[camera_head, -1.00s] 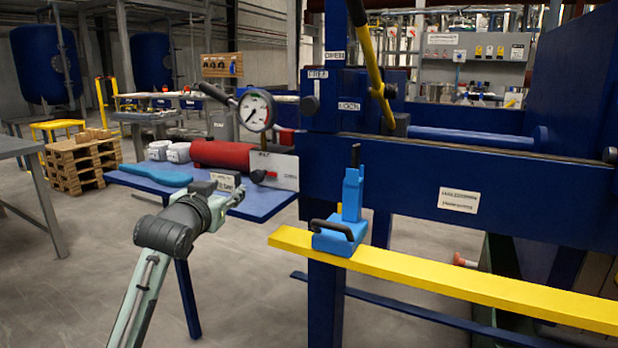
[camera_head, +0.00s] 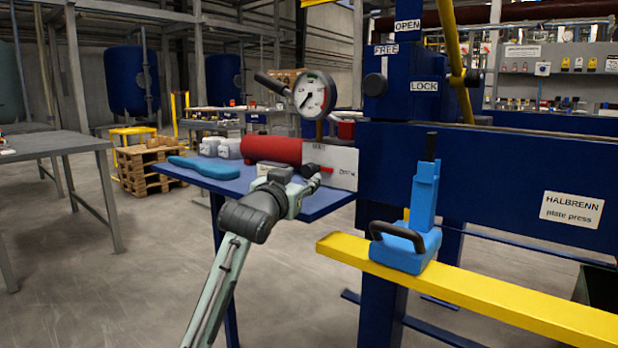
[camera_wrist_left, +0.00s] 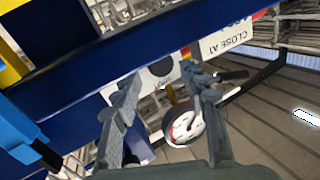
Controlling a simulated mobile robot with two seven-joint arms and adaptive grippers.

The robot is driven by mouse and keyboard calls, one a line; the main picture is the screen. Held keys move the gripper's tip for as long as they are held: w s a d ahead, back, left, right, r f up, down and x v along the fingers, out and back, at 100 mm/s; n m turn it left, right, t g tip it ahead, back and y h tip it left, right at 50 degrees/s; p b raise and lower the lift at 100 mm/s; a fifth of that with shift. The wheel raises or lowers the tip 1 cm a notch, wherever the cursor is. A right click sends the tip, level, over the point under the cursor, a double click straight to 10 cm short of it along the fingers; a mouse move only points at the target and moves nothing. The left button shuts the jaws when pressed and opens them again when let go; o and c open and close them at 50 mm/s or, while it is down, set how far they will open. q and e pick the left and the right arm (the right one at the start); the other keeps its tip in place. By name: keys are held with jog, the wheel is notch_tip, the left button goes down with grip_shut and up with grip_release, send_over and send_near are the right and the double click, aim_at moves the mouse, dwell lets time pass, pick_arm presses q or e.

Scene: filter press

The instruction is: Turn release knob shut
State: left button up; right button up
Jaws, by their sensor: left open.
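A white plate (camera_head: 342,168) stands at the right end of the blue side table. A small dark knob with a red part (camera_head: 326,170), which looks like the release knob, sits at its lower left. My left gripper (camera_head: 314,184) is just in front of and below this knob; contact cannot be told. In the left wrist view its two fingers (camera_wrist_left: 160,78) are spread and empty, pointing at the white plate. A dark round spot (camera_wrist_left: 161,66) on the plate shows between the fingertips. My right gripper is not in view.
A pressure gauge (camera_head: 311,95) stands above a red cylinder (camera_head: 272,149) on the blue table (camera_head: 328,197). A second black knob (camera_head: 375,84) is on the blue press frame. A yellow beam (camera_head: 340,246) carries a blue clamp (camera_head: 405,247) at right. Floor at left is open.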

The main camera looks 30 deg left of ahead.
aim_at(308, 173)
pick_arm(q)
jog(key=x, duration=0.5)
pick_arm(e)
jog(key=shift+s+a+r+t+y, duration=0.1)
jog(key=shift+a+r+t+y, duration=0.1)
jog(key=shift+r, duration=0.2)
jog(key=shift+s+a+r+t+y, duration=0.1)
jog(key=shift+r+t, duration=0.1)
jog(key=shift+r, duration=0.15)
